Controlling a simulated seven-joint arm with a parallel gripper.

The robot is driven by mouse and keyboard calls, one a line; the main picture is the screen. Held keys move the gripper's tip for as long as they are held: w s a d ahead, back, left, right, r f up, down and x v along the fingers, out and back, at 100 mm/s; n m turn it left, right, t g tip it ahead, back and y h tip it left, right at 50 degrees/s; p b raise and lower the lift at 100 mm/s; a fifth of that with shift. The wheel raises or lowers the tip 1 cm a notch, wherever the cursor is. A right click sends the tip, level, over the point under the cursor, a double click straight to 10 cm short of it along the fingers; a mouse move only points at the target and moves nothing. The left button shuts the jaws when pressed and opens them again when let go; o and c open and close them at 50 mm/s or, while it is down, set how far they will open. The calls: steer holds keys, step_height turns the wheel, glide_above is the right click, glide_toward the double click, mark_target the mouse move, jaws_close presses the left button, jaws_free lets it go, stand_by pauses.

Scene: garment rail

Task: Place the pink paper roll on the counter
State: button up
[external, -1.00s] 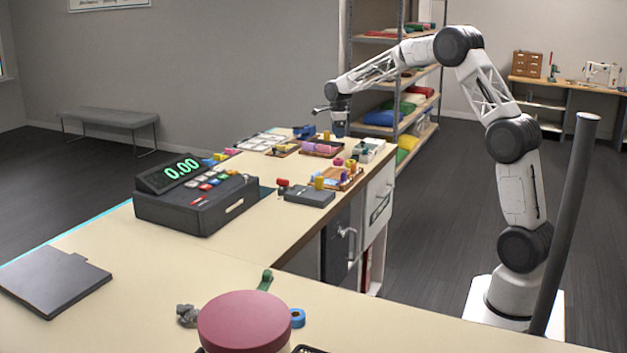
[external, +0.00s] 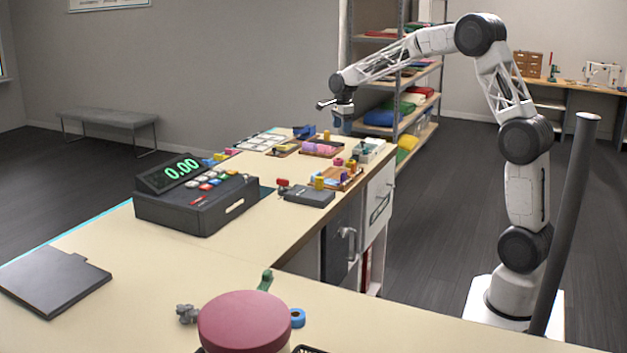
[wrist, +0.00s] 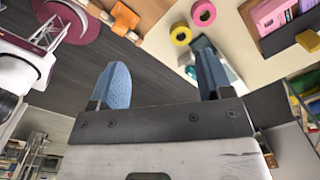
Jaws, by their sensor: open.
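The pink paper roll (wrist: 203,13) shows in the wrist view as a pink ring with a dark centre, resting on the cream counter (wrist: 160,45). In the external view it appears as a small pink-red piece (external: 338,162) near the counter's right edge. My gripper (wrist: 162,80) has two blue fingers, spread wide and empty. The roll lies beyond the fingertips, toward the top of the picture and nearer the right finger. In the external view my gripper (external: 342,124) hangs above the far right end of the counter, apart from the roll.
A yellow roll (wrist: 180,33) lies beside the pink one. A brown tray (wrist: 262,40) with pink blocks and an orange piece (wrist: 125,17) are close by. A black cash register (external: 195,203) stands on the counter to the left. The near counter (external: 130,260) has bare room.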

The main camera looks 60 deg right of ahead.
steer(key=s+a+r+n, duration=0.3)
steer(key=s+a+n, duration=0.1)
steer(key=s+a, duration=0.3)
steer(key=s+a+r+n+t, duration=0.1)
steer(key=s+a+r+n, duration=0.1)
steer(key=s+a+n, duration=0.35)
steer(key=s+a+r+n, duration=0.3)
steer(key=s+a, duration=0.4)
steer(key=s, duration=0.2)
steer(key=s+a+f+n, duration=0.2)
steer(key=s+a+n, duration=0.1)
steer(key=s, duration=0.6)
steer(key=s+a+f+n, duration=0.2)
steer(key=s+a+n, duration=0.2)
steer(key=s, duration=0.5)
steer(key=s+a+f+n+t, duration=0.1)
steer(key=s+a+n, duration=0.3)
steer(key=s, duration=0.5)
steer(key=shift+a+f+n, duration=0.15)
steer(key=shift+f+n, duration=0.6)
steer(key=shift+f, duration=0.15)
